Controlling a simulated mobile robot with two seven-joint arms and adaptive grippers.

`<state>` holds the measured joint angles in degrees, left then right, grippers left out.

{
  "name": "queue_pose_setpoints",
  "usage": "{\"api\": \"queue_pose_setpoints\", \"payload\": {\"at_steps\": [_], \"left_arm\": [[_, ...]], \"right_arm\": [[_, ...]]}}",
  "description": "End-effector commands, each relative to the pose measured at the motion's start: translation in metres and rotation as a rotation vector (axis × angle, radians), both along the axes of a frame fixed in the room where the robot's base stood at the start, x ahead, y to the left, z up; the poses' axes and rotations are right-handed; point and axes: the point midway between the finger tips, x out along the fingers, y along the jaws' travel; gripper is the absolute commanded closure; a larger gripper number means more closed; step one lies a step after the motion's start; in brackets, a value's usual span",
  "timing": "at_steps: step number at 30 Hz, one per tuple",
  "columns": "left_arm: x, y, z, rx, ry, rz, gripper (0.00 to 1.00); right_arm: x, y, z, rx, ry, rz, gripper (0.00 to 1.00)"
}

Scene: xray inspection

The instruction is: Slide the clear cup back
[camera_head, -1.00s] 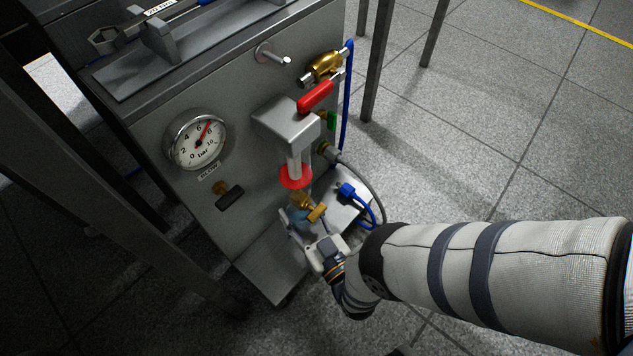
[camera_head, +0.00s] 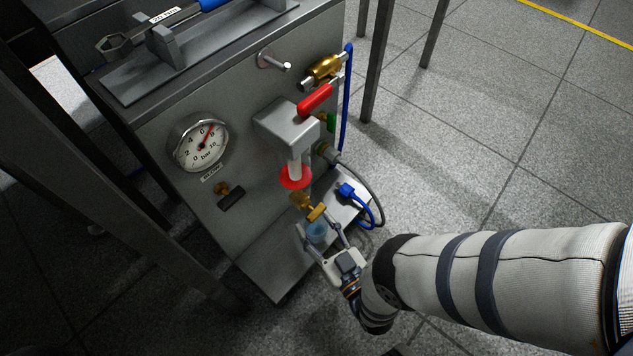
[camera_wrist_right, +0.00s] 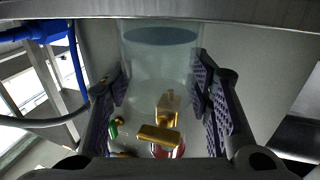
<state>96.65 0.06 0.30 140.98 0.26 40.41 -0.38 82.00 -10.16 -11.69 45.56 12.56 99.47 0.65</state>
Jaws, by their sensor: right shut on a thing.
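The clear cup (camera_head: 316,233), holding something pale blue, is just below the brass tap (camera_head: 307,206) on the front of the grey cabinet, over its low ledge. My right gripper (camera_head: 320,236) reaches it from the lower right, with a finger on either side of it. In the wrist view the clear cup (camera_wrist_right: 160,62) stands between the two ridged finger pads of my right gripper (camera_wrist_right: 160,85), and a blue disc shows near its far end. The brass tap (camera_wrist_right: 160,125) shows there too. Whether the cup touches the ledge is hard to tell. My left gripper is out of view.
The cabinet front carries a pressure gauge (camera_head: 200,142), a red disc (camera_head: 295,177) on a pipe, a red-handled valve (camera_head: 315,99) and a black-handled valve (camera_head: 231,198). A blue hose (camera_head: 364,205) and grey cable loop close beside my gripper. The floor at right is clear.

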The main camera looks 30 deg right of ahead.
Motion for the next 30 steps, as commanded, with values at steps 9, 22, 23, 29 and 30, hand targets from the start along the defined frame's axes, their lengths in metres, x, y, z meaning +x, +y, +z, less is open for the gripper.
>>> {"api": "queue_pose_setpoints", "payload": {"at_steps": [9, 22, 23, 29, 30], "left_arm": [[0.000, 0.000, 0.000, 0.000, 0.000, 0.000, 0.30], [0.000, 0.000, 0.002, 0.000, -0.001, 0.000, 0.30], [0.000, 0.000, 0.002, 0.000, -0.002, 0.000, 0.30], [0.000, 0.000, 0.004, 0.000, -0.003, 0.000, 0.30], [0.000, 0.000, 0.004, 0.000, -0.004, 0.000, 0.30]], "right_arm": [[-0.002, -0.001, 0.000, 0.000, 0.001, 0.000, 0.36], [-0.008, -0.001, 0.000, 0.000, 0.002, -0.001, 0.30], [-0.010, -0.001, 0.000, 0.000, 0.002, -0.001, 0.30], [-0.023, -0.002, 0.000, 0.000, 0.001, -0.001, 0.30], [-0.026, -0.002, 0.000, 0.000, 0.002, -0.001, 0.30]]}}
